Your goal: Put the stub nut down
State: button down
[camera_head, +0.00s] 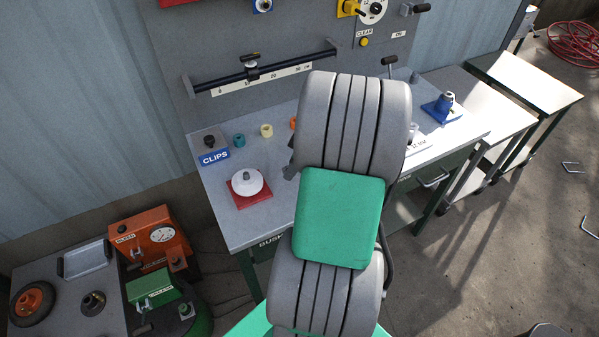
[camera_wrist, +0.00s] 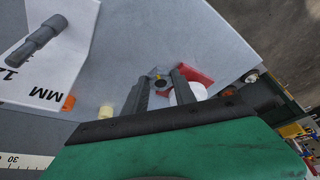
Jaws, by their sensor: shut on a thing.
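My gripper (camera_wrist: 160,88) shows in the wrist view with its two dark fingers pointing down to the bench. A small dark round piece, which looks like the stub nut (camera_wrist: 161,84), sits between the fingertips, and they are closed on it. Its underside and its height above the bench cannot be told. In the head view my arm hides the nut, and only a dark edge of my gripper (camera_head: 291,160) shows left of the arm. A white domed piece on a red base (camera_head: 247,203) stands at the bench's front left; it also shows behind the fingers in the wrist view (camera_wrist: 197,75).
The grey bench (camera_head: 275,205) has a CLIPS block (camera_head: 213,157) and teal (camera_head: 239,140), cream (camera_head: 266,130) and orange (camera_head: 293,123) bushings along the back. A blue fixture (camera_head: 443,108) stands at the right. A lettered white plate (camera_wrist: 45,75) with a grey peg is nearby.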

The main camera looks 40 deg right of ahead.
jog(key=d+f, duration=0.2)
jog(key=f, duration=0.1)
jog(key=shift+d, duration=0.35)
notch_tip(320, 180, down, 2)
jog(key=shift+w+f+p, duration=0.1)
jog(key=shift+f+p, duration=0.15)
jog(key=shift+p, duration=0.65)
jog(key=shift+f+b, duration=0.35)
jog(key=shift+f, duration=0.15)
jog(key=c, duration=1)
grip_release()
jog(key=shift+r, duration=0.1)
